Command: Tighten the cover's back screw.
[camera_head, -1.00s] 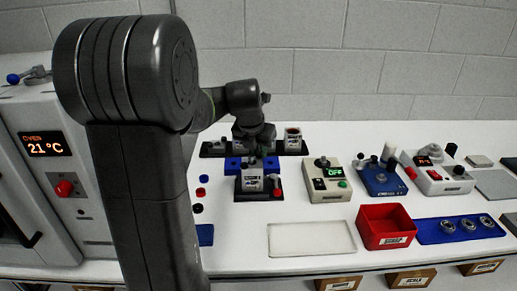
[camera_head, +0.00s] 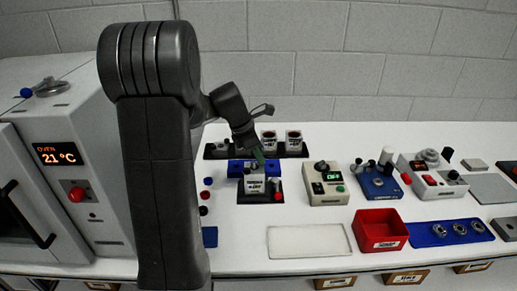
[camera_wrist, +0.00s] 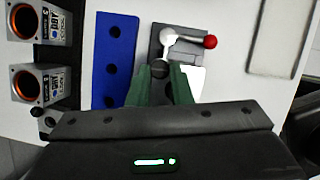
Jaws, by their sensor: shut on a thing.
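My gripper (camera_wrist: 160,82) has green fingers shut on a small dark round piece (camera_wrist: 159,68), which looks like a screw head. In the head view my gripper (camera_head: 259,158) is tilted, its fingertips just behind the servo unit (camera_head: 258,186) in the dark fixture (camera_head: 248,198). In the wrist view the fingers lie over the near end of the grey fixture, with a white block face (camera_wrist: 198,80) partly hidden beside them. A white clamp lever (camera_wrist: 180,37) with a red knob (camera_wrist: 210,42) lies just beyond. I cannot make out the cover's screws separately.
A blue rack with dark holes (camera_wrist: 113,58) stands left of the fingers. Servo units with copper-coloured rings (camera_wrist: 25,84) stand farther left. To the right are a control box reading OFF (camera_head: 327,186), a red bin (camera_head: 380,228) and a pale flat tray (camera_head: 308,240).

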